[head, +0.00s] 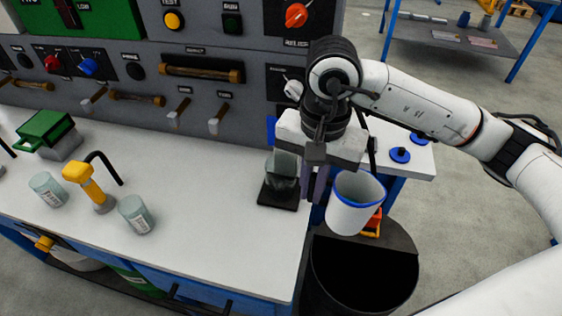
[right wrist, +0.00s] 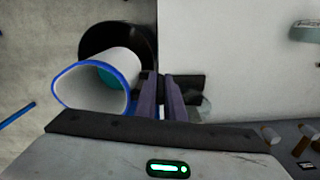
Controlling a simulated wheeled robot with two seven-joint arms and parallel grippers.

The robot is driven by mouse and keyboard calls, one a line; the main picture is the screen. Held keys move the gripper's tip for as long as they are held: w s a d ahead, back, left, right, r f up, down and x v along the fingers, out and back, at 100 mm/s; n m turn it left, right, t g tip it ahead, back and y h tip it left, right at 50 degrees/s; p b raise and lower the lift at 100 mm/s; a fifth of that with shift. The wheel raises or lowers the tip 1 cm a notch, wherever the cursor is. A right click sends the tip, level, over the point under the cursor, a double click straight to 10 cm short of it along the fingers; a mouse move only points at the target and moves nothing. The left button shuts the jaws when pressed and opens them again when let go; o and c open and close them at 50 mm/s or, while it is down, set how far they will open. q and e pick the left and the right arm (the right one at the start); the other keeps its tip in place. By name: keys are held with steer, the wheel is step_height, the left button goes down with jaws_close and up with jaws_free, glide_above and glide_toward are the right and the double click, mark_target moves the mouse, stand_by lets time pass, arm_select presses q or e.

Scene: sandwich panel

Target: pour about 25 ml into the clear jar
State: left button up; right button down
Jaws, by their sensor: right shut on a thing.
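My right gripper (head: 314,182) points down at the table's right end, shut on the white jug (head: 352,212), which has a blue rim. The jug hangs just right of the fingers, beyond the table edge; its grasped part is hidden. In the right wrist view the jug (right wrist: 84,88) opens toward the camera with teal inside, and my fingers (right wrist: 161,98) are beside it. The clear jar (head: 281,170) stands on a black square pad (head: 277,198), left of the fingers and partly behind them. The jar (right wrist: 202,107) is also partly hidden in the wrist view. My left gripper is out of view.
A black bin (head: 365,275) stands on the floor below the jug. Two labelled glass jars (head: 47,189) (head: 135,214), a yellow-topped tool (head: 88,183) and a green-topped box (head: 50,130) stand at left. A control panel (head: 180,55) rises behind the table. The table's middle is clear.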

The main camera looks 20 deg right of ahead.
steer(key=w+a+f+n+p, duration=0.1)
steer(key=w+a+f+n, duration=0.1)
steer(key=n, duration=0.8)
steer(key=w+a+f+n+p, duration=0.1)
steer(key=a+n, duration=0.4)
steer(key=n, duration=0.5)
steer(key=w+a+f+n+p, duration=0.2)
steer(key=a+f+n+p, duration=0.1)
steer(key=n, duration=0.7)
steer(key=shift+w+a+f+n, duration=0.3)
steer(key=shift+a+f, duration=0.05)
steer(key=shift+f, duration=0.05)
steer(key=m, duration=0.2)
steer(key=a+f+m, duration=0.1)
steer(key=m, duration=0.1)
steer(key=shift+a+m, duration=0.1)
steer(key=shift+m, duration=0.3)
steer(key=shift+d, duration=0.2)
